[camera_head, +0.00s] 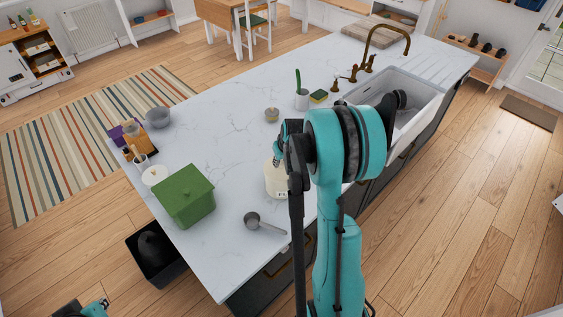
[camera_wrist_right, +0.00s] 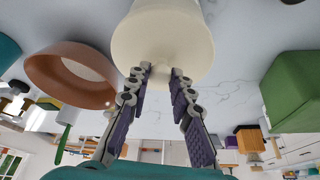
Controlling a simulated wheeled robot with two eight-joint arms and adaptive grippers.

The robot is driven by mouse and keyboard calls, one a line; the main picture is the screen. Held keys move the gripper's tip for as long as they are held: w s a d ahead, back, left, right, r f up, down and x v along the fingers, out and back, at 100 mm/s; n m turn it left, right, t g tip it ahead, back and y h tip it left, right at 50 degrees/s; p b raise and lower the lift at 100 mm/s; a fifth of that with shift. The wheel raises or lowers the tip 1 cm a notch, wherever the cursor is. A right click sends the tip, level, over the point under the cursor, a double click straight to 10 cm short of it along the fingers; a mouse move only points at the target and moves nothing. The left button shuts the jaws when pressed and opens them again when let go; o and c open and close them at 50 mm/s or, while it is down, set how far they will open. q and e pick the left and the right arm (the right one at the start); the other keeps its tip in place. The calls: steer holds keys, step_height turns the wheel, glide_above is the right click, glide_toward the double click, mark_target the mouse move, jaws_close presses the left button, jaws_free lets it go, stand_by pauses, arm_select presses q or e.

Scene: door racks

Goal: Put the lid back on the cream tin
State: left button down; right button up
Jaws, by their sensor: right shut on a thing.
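The cream tin (camera_head: 276,182) stands on the marble worktop, partly hidden behind my right arm in the head view. My right gripper (camera_head: 279,154) is right above it. In the right wrist view, a large cream rounded form (camera_wrist_right: 165,35) fills the top, with a small cream knob (camera_wrist_right: 176,73) at its lower edge. My right gripper (camera_wrist_right: 160,77) is shut on this knob, taken as the lid's. I cannot tell whether the lid is seated on the tin or apart from it. My left gripper (camera_head: 68,308) is barely in view at the bottom left corner, cut off.
A green lidded box (camera_head: 184,195), a white round pot (camera_head: 154,175) and a metal scoop (camera_head: 262,224) stand nearby. A brown round dish (camera_wrist_right: 50,68) is close beside the tin. Marble is clear between box and tin.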

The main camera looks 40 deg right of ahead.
steer(key=shift+f+b, duration=0.2)
steer(key=shift+b, duration=0.3)
stand_by(1.1)
steer(key=o, duration=1.5)
steer(key=shift+r+p, duration=2.2)
steer(key=shift+r, duration=1.35)
steer(key=shift+c, duration=0.3)
jaws_close()
